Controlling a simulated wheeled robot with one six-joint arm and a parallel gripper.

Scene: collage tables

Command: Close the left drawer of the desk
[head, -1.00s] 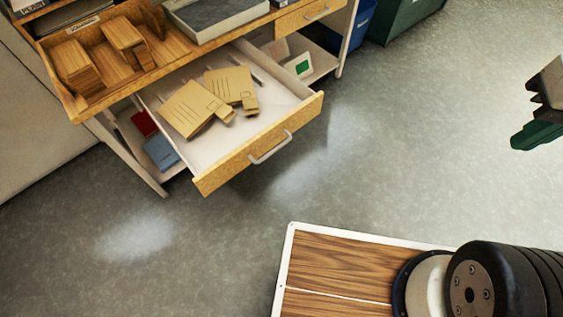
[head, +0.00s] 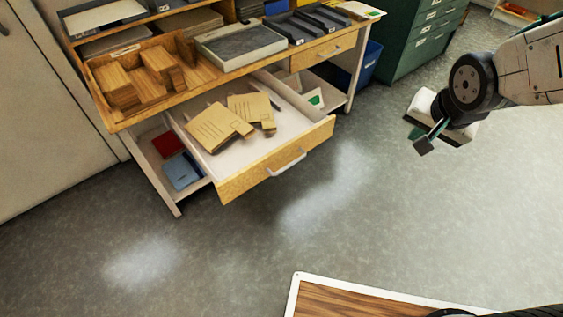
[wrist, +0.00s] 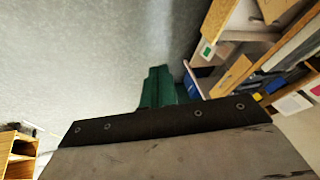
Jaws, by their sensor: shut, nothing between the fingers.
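The left drawer (head: 235,185) of the desk (head: 190,90) is pulled well out in the head view. Its wooden front carries a pale bar handle (head: 288,164) and faces the lower right. Brown envelopes (head: 215,127) and small tan pieces lie inside it. My gripper (head: 423,145) is shut and empty, over the floor to the right of the drawer, clearly apart from it. In the wrist view, a desk (wrist: 225,75) shows at the right edge, tilted, partly hidden by the dark gripper body.
The desk's other drawer (head: 322,52) is shut. A blue bin (head: 365,63) and a green cabinet (head: 425,35) stand right of the desk. Wooden trays (head: 140,80) sit on top. A wood-topped surface with a white rim (head: 297,283) is at the bottom. Floor before the drawer is clear.

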